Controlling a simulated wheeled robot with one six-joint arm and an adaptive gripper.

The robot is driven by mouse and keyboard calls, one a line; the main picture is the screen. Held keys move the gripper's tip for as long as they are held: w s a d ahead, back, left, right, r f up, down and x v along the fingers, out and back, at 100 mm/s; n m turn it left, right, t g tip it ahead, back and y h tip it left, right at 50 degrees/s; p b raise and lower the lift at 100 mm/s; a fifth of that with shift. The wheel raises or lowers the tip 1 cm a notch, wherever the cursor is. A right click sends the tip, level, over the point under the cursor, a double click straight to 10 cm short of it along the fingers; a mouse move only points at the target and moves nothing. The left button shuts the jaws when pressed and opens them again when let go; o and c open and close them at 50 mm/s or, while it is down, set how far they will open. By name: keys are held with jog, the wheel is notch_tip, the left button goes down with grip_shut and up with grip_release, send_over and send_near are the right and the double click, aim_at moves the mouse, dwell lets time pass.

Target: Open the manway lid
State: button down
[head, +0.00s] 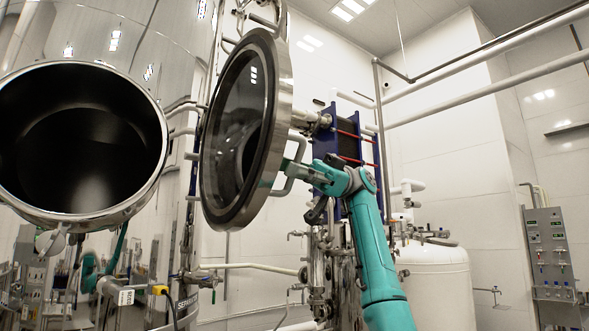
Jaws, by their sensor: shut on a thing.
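The manway lid (240,135) is a round steel-rimmed disc with a dark gasket and a glass-like middle. It stands swung out to the right of the tank's round opening (80,145), with its inner face toward the opening. The dark inside of the tank shows. My gripper (291,172) is at the lid's outer side, shut on the bent bar handle (297,150) there. The lid's rim hides part of the fingertips. My teal arm reaches up from the lower right.
Curved hinge pipes (183,118) run between tank and lid. Behind my gripper are a blue-framed plate unit (352,140) and upright steel pipework (318,275). A white vessel (435,283) and a grey control panel (551,262) stand to the right.

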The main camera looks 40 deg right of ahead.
jog(key=shift+d+f, duration=0.1)
jog(key=shift+f, duration=0.05)
jog(key=c, duration=1.2)
grip_release()
jog(key=shift+r, duration=0.55)
jog(key=o, duration=0.6)
notch_tip(320, 180, up, 8)
jog(key=shift+f, duration=0.2)
jog(key=shift+w+r, duration=0.1)
jog(key=shift+r, duration=0.3)
jog(key=c, duration=0.6)
jog(key=shift+r, duration=0.35)
